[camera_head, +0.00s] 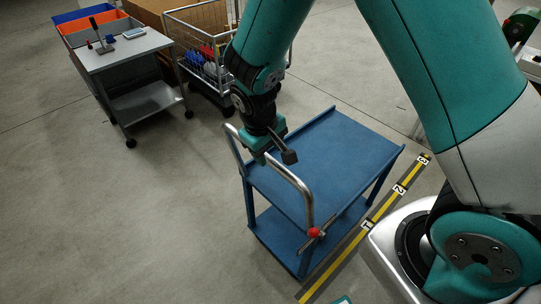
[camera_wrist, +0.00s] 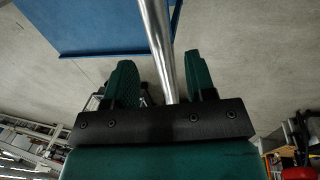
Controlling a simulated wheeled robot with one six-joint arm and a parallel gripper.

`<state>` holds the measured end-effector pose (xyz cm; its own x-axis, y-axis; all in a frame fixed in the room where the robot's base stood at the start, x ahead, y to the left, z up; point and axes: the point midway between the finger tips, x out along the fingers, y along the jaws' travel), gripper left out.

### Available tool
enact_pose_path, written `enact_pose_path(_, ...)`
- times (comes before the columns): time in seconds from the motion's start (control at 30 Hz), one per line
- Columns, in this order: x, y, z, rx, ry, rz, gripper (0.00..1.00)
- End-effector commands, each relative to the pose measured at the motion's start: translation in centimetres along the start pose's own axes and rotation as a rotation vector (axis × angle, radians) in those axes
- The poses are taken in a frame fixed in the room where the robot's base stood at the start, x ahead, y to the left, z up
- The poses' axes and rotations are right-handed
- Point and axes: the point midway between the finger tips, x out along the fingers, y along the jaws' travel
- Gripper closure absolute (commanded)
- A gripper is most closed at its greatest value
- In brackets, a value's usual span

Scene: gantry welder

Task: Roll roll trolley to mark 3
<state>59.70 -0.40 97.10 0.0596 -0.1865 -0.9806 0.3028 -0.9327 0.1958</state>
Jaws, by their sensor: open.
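The roll trolley (camera_head: 325,165) is a blue two-shelf cart with a bent steel push handle (camera_head: 296,182) at its near left end. A red knob (camera_head: 313,232) sits at the handle's lower end. A yellow and black floor strip beside the trolley bears marks 1 (camera_head: 367,225), 2 (camera_head: 399,189) and 3 (camera_head: 423,160). My gripper (camera_head: 275,150) is at the handle's upper part. In the wrist view the open jaws (camera_wrist: 158,85) stand on either side of the steel bar (camera_wrist: 160,45), with a gap visible on the left.
A grey wheeled table (camera_head: 140,45) and a wire cart (camera_head: 205,45) with coloured items stand at the back left. Orange and blue bins (camera_head: 95,22) are behind the table. The grey floor left of the trolley is clear.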

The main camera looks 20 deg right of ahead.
Motion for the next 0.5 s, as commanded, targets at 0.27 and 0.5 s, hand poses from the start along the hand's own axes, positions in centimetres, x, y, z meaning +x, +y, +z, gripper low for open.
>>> enact_pose_path(0.27, 3.3, 0.0, 0.0, 0.000, -0.001, 0.000, 0.50)
enact_pose_path(0.5, 3.7, 0.0, 0.0, 0.000, 0.001, -0.001, 0.50)
